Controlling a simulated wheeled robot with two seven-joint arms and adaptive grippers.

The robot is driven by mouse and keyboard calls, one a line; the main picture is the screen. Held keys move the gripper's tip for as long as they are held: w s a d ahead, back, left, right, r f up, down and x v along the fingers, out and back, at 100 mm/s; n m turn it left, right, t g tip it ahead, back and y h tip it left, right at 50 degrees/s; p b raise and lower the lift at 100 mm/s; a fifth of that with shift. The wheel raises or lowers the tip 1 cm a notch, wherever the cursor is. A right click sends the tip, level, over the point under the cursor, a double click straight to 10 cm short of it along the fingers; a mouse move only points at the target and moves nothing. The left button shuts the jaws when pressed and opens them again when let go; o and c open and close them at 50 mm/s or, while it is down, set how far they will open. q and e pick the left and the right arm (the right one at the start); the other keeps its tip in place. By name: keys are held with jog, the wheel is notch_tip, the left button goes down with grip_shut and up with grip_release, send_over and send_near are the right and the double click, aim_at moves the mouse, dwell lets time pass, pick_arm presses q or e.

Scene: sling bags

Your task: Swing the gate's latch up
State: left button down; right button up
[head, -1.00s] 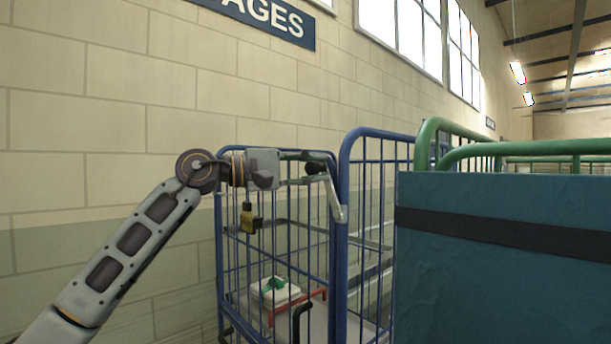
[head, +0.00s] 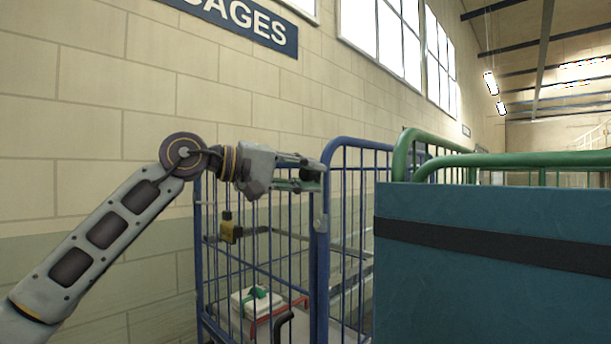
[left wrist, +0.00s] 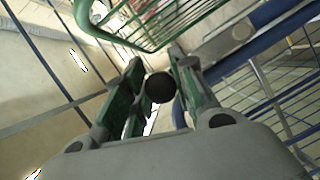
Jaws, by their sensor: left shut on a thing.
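The gate latch (head: 320,222) is a grey bar on the blue corner post of the cage. In the head view its lower end and pivot show at the post, and its upper part is mostly hidden by my gripper. My left gripper (head: 311,176) is at the top of the post, shut on the latch's knob. In the left wrist view the round black knob (left wrist: 160,88) sits between the fingertips (left wrist: 156,84), and the grey latch plate with its bolt (left wrist: 232,38) lies just beyond on the blue post. My right gripper is not in view.
The blue wire cage (head: 262,262) holds a white box with a green top (head: 255,303) and a red-edged item (head: 285,310). A yellow padlock (head: 229,229) hangs on its left side. A teal panel with a black strap (head: 490,205) and green rails (head: 500,158) stand close on the right.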

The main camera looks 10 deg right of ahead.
pick_arm(q)
jog(key=shift+d, duration=0.1)
jog(key=c, duration=1.1)
grip_release()
jog(key=shift+d, duration=0.1)
jog(key=shift+c, duration=0.2)
jog(key=v, duration=1.2)
